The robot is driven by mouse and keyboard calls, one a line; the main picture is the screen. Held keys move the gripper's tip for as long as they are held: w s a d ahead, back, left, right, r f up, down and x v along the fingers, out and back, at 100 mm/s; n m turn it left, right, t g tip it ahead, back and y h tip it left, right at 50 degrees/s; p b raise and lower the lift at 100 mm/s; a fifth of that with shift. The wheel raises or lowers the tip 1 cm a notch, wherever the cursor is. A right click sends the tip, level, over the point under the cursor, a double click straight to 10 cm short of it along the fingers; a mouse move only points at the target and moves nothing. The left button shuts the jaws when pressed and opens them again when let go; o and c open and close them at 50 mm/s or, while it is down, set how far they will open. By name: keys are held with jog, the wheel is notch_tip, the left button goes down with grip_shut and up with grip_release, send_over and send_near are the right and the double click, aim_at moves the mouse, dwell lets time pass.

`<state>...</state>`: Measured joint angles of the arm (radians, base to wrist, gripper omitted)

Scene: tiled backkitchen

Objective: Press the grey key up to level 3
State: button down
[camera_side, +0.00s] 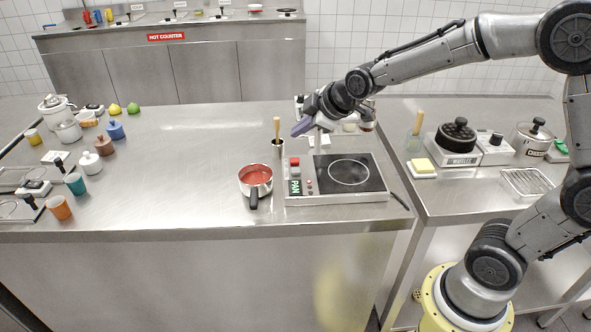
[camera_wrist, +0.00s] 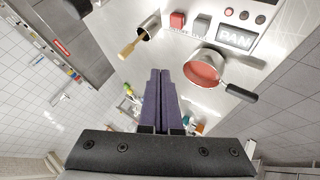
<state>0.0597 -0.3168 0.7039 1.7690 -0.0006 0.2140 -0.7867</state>
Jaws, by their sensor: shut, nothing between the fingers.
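The hob unit (camera_side: 336,197) stands on the steel counter, with a black plate on its right and a control panel on its left. The grey key (camera_wrist: 202,26) sits beside the red key (camera_wrist: 177,20) in the wrist view, with the PAN label (camera_wrist: 237,38) next to it. A few small round lamps (camera_wrist: 244,15) show beside the label; I cannot tell which are lit. In the side view the grey key (camera_side: 294,172) is small, just below the red key. My gripper (camera_side: 301,128) is shut and empty, in the air above and behind the panel, apart from the keys. Its purple fingers (camera_wrist: 160,72) are together.
A pan of red sauce (camera_side: 255,178) stands left of the hob, its black handle toward the front. A metal cup with a wooden-handled tool (camera_side: 277,146) stands behind it. Small jars and cups are at the far left; the counter between is clear.

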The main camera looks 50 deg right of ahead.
aim_at(300, 172)
jog(key=shift+s+r, duration=0.1)
jog(key=shift+r, duration=0.4)
jog(key=shift+f, duration=0.15)
jog(key=shift+f, duration=4.3)
jog(key=shift+f, duration=0.1)
jog(key=shift+f, duration=0.3)
jog(key=shift+f, duration=0.5)
jog(key=shift+r, duration=0.9)
